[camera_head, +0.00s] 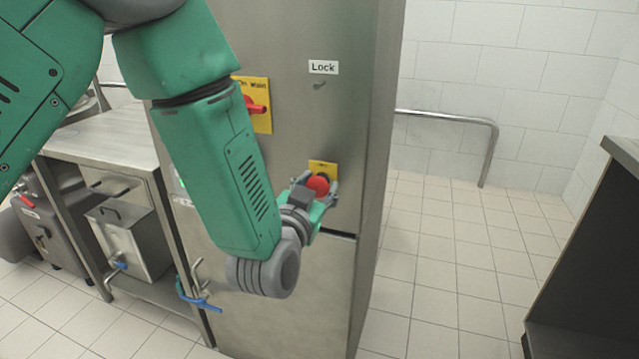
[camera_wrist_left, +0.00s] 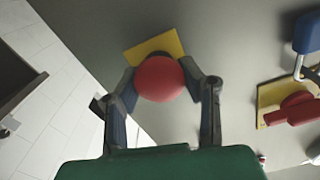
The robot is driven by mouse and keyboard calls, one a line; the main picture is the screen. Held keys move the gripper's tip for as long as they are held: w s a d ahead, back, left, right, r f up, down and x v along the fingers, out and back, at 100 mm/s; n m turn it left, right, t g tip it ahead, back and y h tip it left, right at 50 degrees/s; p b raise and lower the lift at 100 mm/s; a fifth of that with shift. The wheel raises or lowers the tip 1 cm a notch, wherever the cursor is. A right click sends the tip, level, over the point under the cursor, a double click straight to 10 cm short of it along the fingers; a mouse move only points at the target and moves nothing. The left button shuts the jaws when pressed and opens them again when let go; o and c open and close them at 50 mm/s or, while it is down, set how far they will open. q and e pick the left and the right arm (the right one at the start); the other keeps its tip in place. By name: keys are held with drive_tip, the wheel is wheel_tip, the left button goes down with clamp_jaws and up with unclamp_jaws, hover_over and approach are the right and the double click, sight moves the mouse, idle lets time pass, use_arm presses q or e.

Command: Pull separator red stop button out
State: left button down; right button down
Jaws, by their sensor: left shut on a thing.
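The red stop button (camera_head: 318,185) sits on a yellow plate (camera_head: 323,169) on the front of the steel cabinet (camera_head: 290,60). In the left wrist view the red button (camera_wrist_left: 159,78) is a round cap in front of its yellow plate (camera_wrist_left: 154,46). My left gripper (camera_head: 318,190) is at the button, with one finger on each side of the cap. In the left wrist view my left gripper (camera_wrist_left: 163,85) is shut on the red button. My right gripper is not in view.
A red rotary switch (camera_head: 257,106) on a yellow plate is left of the button. A "Lock" label (camera_head: 323,67) is above. A steel table (camera_head: 105,140) stands at the left and a dark counter (camera_head: 590,260) at the right. The tiled floor (camera_head: 440,270) between is clear.

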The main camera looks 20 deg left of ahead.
use_arm(q)
drive_tip(key=shift+s+d+f, duration=0.1)
drive_tip(key=shift+s+f, duration=0.05)
drive_tip(key=shift+s, duration=0.15)
drive_tip(key=c, duration=1)
unclamp_jaws()
drive_tip(key=shift+c, duration=0.2)
drive_tip(key=shift+o, duration=0.3)
drive_tip(key=shift+s, duration=0.1)
drive_tip(key=s, duration=0.7)
drive_tip(key=shift+s, duration=0.2)
drive_tip(key=s+a+f+g+p, duration=0.1)
drive_tip(key=s+a+f+g, duration=0.2)
drive_tip(key=f, duration=0.4)
drive_tip(key=s+a+f+n+g+p, duration=0.1)
drive_tip(key=s+f+g+p, duration=0.1)
drive_tip(key=s+f+g, duration=0.3)
drive_tip(key=s+a+f+g+p, duration=0.1)
drive_tip(key=s+a+f+g, duration=0.15)
drive_tip(key=f, duration=0.55)
drive_tip(key=s+a+f+g+p, duration=0.1)
drive_tip(key=s+a+f+g, duration=0.1)
drive_tip(key=s, duration=0.6)
drive_tip(key=s+a+f+n+g+p, duration=0.1)
drive_tip(key=s+a+f+g, duration=0.2)
drive_tip(key=s, duration=0.6)
drive_tip(key=shift+s+f+g+y+p, duration=0.3)
drive_tip(key=shift+f+g, duration=0.65)
